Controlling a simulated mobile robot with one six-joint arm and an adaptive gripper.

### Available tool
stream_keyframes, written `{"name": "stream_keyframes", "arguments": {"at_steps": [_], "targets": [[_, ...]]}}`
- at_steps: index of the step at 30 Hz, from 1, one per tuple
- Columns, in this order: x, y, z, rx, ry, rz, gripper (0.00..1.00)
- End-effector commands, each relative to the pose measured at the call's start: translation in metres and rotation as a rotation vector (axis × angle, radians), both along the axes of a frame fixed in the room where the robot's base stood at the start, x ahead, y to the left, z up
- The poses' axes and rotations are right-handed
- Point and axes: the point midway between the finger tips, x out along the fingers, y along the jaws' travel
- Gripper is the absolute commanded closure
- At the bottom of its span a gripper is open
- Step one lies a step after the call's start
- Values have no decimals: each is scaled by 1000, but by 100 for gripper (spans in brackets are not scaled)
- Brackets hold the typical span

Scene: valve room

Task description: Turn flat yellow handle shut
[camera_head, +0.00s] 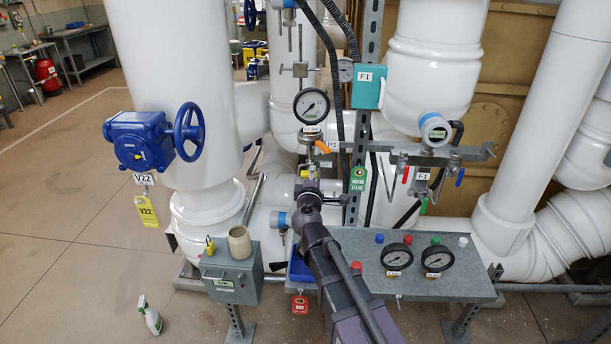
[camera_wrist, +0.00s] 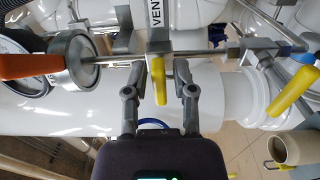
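In the wrist view, a yellow handle (camera_wrist: 159,82) hangs from a thin metal pipe under a tag reading VENT. My gripper (camera_wrist: 160,92) is open, with one finger on each side of this handle and a gap to both. A second, longer yellow handle (camera_wrist: 293,91) slants at the right, on a fitting of the same pipework. I cannot tell for sure which of the two is the flat one. In the head view, my gripper (camera_head: 309,188) is at the pipework below the gauge, and my arm hides most of the handles.
An orange handle (camera_wrist: 30,66) and a round gauge (camera_head: 311,106) are close by. A beige cup (camera_head: 240,242) stands on a grey box (camera_head: 231,274) at the left. A panel (camera_head: 440,286) with two gauges is at the right. A large white pipe runs behind my fingers.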

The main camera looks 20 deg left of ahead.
Motion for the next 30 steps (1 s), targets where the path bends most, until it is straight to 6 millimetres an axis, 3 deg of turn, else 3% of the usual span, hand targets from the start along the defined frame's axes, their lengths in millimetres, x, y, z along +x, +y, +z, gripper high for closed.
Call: {"name": "stream_keyframes", "arguments": {"at_steps": [17,23,30], "targets": [[-5,-2,1,-4,-2,-1,49],[-25,-7,1,-4,-2,0,49],[-63,-16,1,-4,-2,0,49]]}}
